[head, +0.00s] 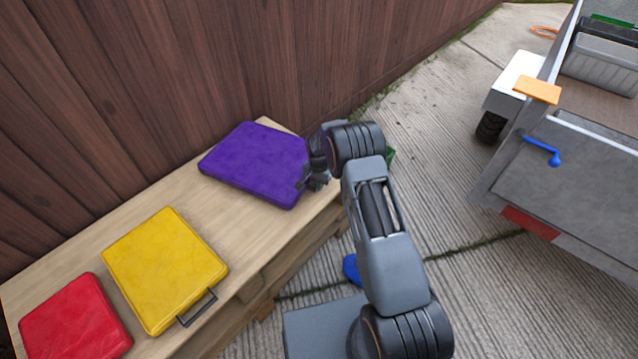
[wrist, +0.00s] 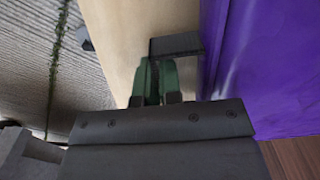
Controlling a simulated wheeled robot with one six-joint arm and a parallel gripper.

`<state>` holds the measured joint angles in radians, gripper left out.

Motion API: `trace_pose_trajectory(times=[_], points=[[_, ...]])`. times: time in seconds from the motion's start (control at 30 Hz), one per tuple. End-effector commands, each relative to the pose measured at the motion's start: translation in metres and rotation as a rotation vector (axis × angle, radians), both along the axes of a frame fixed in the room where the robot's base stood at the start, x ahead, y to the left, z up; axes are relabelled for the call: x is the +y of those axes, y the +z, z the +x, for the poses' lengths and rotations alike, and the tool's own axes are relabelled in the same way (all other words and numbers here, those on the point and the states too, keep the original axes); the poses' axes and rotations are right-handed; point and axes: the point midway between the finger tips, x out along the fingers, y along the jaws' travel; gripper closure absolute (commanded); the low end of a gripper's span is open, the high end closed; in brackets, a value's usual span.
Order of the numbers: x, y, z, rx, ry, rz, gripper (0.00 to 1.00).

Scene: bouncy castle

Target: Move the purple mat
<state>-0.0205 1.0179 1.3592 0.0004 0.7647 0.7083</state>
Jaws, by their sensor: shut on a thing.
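The purple mat (head: 252,163) lies flat at the far end of the wooden bench, close to the fence. My gripper (head: 308,180) is at the mat's right edge, shut on its dark handle. In the wrist view my gripper (wrist: 155,82) shows green fingers pressed together at the dark handle (wrist: 176,45). The purple mat (wrist: 262,70) fills the right side there. Part of the handle is hidden behind the fingers.
A yellow mat (head: 165,268) with a dark handle and a red mat (head: 75,320) lie nearer on the wooden bench (head: 110,225). A brown fence (head: 180,80) stands behind. A grey trailer (head: 580,180) is at right. Paving between is mostly open.

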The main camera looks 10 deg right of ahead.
Motion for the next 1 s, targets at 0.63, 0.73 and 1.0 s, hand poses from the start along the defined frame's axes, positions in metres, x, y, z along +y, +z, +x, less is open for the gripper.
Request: trace_pose_trajectory(times=[0.63, 0.73, 1.0], points=[[-0.032, 0.000, -0.004, -0.001, 0.009, -0.001, 1.00], [-0.037, 0.000, -0.005, -0.001, 0.011, -0.001, 1.00], [-0.040, 0.000, -0.005, -0.001, 0.013, -0.001, 1.00]])
